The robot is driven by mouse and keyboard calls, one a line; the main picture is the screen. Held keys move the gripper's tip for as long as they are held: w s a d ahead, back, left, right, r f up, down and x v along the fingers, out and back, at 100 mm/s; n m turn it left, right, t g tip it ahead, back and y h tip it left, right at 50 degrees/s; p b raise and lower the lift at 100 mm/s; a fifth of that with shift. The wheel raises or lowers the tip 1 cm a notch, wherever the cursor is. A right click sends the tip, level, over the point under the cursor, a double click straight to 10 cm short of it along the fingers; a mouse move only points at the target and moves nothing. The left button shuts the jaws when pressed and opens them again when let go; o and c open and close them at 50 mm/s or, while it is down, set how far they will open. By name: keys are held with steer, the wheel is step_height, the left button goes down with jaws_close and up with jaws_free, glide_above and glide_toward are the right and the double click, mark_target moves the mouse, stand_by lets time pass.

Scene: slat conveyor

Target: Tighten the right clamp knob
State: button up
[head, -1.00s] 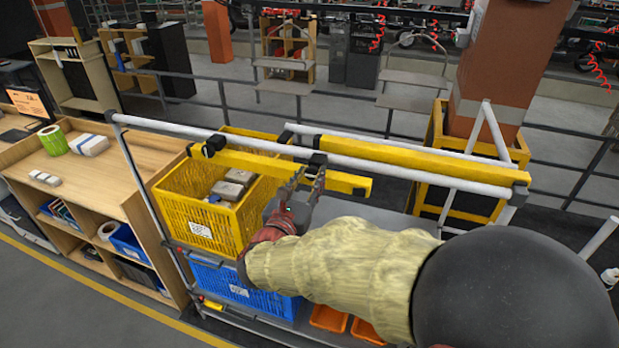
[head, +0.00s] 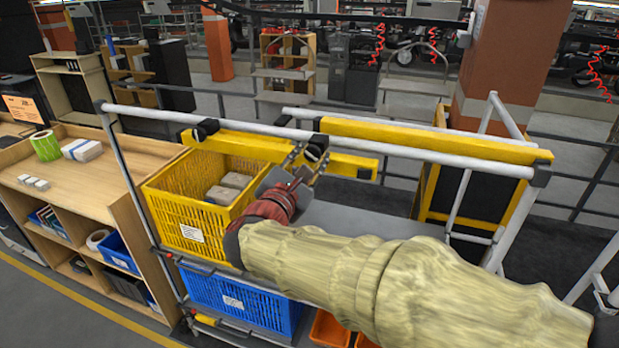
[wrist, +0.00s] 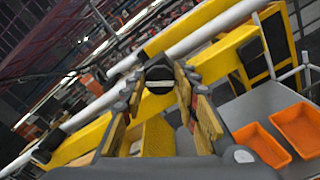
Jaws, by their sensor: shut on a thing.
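The right clamp knob (head: 317,149) is black and sits on the clamp where the yellow bar (head: 240,143) meets the white rail (head: 430,157). In the wrist view the knob (wrist: 159,76) shows between the fingers, with a pale band across it. My gripper (head: 308,158) reaches it from below, its fingers shut on the knob's sides. The fingers (wrist: 159,88) hide part of the knob's sides. The left clamp knob (head: 205,128) is a similar black one, farther left on the same bar, apart from the gripper.
A yellow crate (head: 165,215) with grey boxes stands left of my gripper, beneath the bar. A blue crate (head: 270,313) and orange bins (head: 328,328) are lower down. A second yellow bar (head: 430,140) runs along the rail at right. A wooden shelf unit (head: 120,180) stands at left.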

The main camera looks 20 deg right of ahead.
steer(key=m+b, duration=0.2)
steer(key=b, duration=0.2)
steer(key=f+m+b, duration=0.1)
steer(key=m+b, duration=0.1)
steer(key=b, duration=0.2)
steer(key=m+b, duration=0.4)
steer(key=b, duration=0.3)
steer(key=shift+b, duration=0.3)
steer(key=m+b, duration=0.2)
steer(key=b, duration=0.2)
steer(key=shift+m, duration=0.3)
steer(key=shift+d+r+m+b, duration=0.1)
steer(key=shift+r+m+b, duration=0.1)
steer(key=shift+m+b, duration=0.4)
steer(key=shift+b, duration=0.3)
steer(key=shift+r, duration=0.1)
steer(key=o, duration=1.1)
steer(key=shift+s, duration=0.1)
